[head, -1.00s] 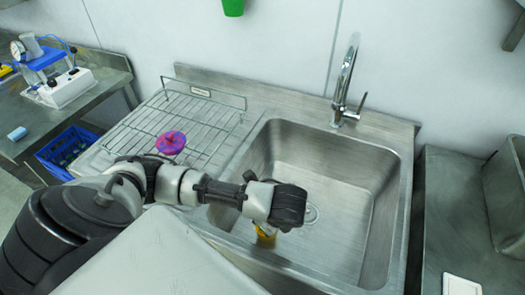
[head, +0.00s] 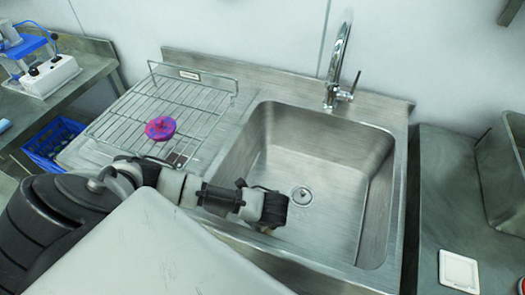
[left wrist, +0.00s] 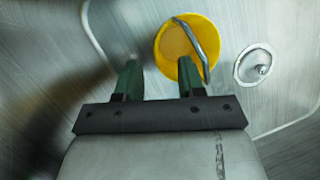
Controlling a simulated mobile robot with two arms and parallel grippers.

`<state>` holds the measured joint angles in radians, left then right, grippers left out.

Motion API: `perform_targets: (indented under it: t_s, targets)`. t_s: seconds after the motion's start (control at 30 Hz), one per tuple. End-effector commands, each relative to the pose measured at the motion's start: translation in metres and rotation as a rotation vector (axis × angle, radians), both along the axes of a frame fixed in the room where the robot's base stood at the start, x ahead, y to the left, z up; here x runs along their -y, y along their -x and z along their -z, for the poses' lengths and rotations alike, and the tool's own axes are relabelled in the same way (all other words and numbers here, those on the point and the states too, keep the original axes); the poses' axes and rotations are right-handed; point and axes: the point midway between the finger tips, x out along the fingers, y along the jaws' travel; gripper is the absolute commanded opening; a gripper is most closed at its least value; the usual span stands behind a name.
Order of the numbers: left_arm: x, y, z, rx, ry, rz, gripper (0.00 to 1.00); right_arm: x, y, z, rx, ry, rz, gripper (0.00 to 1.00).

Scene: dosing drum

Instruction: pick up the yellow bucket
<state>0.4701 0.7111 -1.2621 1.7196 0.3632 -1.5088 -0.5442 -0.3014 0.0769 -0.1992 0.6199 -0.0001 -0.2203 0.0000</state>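The yellow bucket (left wrist: 178,42) shows in the left wrist view with its bent metal handle (left wrist: 196,45) across its right side. It is in the steel sink (head: 340,160), left of the drain (left wrist: 253,66). My left gripper (left wrist: 158,62) is open, with its two green fingers apart and nothing gripped. Its right finger overlaps the bucket's lower edge in the picture; I cannot tell whether it touches. In the head view my left wrist hides the fingers, and the bucket is not visible. My right gripper is not in view.
A wire drying rack (head: 200,105) with a pink and purple round object (head: 160,128) lies left of the sink. A tap (head: 338,65) stands behind the sink. A blue crate (head: 55,145) is at the far left. The sink's right side is clear.

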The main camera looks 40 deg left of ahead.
Motion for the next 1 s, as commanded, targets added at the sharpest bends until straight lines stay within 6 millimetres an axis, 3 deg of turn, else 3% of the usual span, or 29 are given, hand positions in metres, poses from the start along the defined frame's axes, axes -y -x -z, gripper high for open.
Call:
perform_targets:
  t_s: [0.2, 0.47, 0.53, 0.73, 1.0]
  targets:
    - [-0.011, -0.004, 0.027, 0.0, -0.002, 0.0, 0.39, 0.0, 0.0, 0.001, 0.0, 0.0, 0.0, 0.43]
    - [-0.013, -0.005, 0.03, 0.001, -0.001, 0.001, 0.39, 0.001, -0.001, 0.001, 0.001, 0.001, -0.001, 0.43]
    - [-0.012, -0.005, 0.03, 0.001, -0.001, 0.001, 0.33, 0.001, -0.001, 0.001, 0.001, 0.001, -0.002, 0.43]
    - [-0.012, -0.005, 0.03, 0.001, -0.001, 0.001, 0.02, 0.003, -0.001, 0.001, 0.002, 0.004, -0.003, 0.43]
    - [-0.012, -0.005, 0.029, 0.001, -0.001, 0.0, 0.0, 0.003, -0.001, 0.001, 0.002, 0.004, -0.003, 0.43]
